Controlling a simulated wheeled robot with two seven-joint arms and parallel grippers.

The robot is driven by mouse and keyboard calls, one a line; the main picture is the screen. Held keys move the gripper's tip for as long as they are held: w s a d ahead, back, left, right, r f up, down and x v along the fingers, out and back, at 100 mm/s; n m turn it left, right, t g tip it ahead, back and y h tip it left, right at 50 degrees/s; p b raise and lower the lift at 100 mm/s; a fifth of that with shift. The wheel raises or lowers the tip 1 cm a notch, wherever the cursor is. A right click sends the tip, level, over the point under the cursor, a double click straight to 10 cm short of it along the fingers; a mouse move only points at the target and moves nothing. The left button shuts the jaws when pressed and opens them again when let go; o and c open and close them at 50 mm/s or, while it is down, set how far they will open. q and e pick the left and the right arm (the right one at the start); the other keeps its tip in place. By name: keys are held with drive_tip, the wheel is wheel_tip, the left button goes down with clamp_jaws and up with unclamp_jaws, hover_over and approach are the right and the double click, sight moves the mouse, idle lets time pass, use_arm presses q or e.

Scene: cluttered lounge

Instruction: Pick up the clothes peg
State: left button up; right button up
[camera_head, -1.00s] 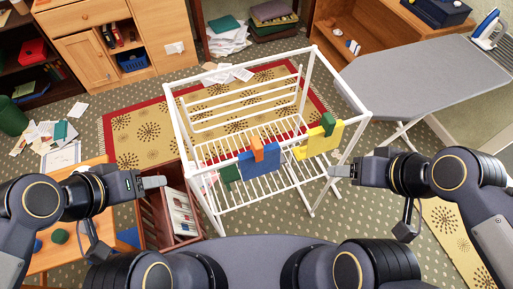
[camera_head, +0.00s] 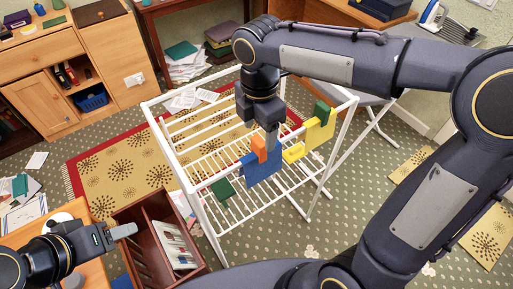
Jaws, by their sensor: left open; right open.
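A white drying rack (camera_head: 190,195) stands in the middle of the head view. An orange peg-like piece (camera_head: 259,148) sits on its front rail, over the top of a blue cloth (camera_head: 265,171). A green piece (camera_head: 321,112) sits on top of a yellow cloth (camera_head: 319,136), and a dark green piece (camera_head: 222,190) hangs at the left. Which one is the clothes peg I cannot tell for certain. My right gripper (camera_head: 271,141) is open, pointing down right beside the orange piece; contact is unclear. My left gripper (camera_head: 124,231) is open and empty, left of the rack.
A brown wooden crate (camera_head: 144,212) stands left of the rack, against a wooden table (camera_head: 95,262). The ironing board (camera_head: 425,50) is at the back right, partly behind my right arm. Papers (camera_head: 22,205) lie on the floor at the left.

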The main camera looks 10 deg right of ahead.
sight(259, 140)
drive_tip(key=f, duration=0.5)
drive_tip(key=shift+w+f, duration=0.25)
drive_tip(key=c, duration=1.1)
drive_tip(key=shift+r, duration=0.15)
